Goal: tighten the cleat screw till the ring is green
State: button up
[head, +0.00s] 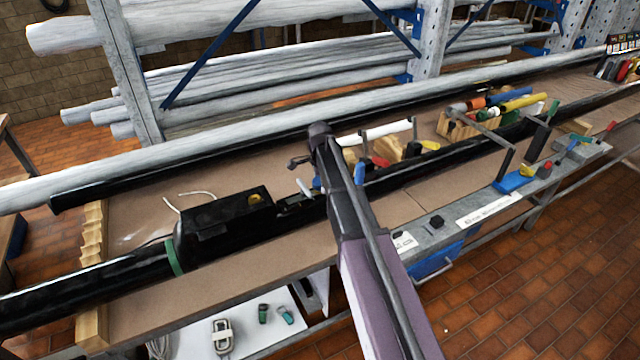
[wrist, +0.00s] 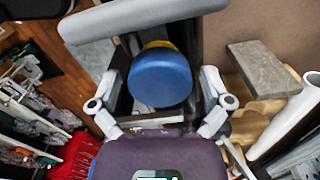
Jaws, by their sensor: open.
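In the wrist view, a round blue knob (wrist: 160,78) lies between the two grey fingers of my gripper (wrist: 160,90). The fingers stand apart, one on each side of the knob, and I see no clear contact. A yellow band (wrist: 158,45) shows at the knob's far edge; I see no green on it. I cannot tell whether this band is the ring. The screw itself is hidden. In the head view, my arm covers the gripper and most of this spot on the black mast (head: 120,277); a bit of blue (head: 317,183) shows beside the arm.
A black box (head: 225,218) sits on the mast to the left, by a green band (head: 174,256). A wooden rack (head: 462,128) of coloured tools and clamps stands to the right. A long grey tube (head: 150,165) runs behind. Bare brown tabletop lies in front of the mast.

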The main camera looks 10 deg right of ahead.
notch_tip(320, 180, up, 5)
jog(key=p, duration=0.5)
jog(key=shift+r, duration=0.15)
dwell(0.6)
jog(key=shift+r+p, duration=0.7)
jog(key=shift+p, duration=0.2)
jog(key=shift+f, duration=0.15)
notch_tip(320, 180, down, 7)
jog(key=b, duration=0.7)
jog(key=shift+r, duration=0.25)
jog(key=c, duration=1.2)
jog(key=shift+c, duration=0.2)
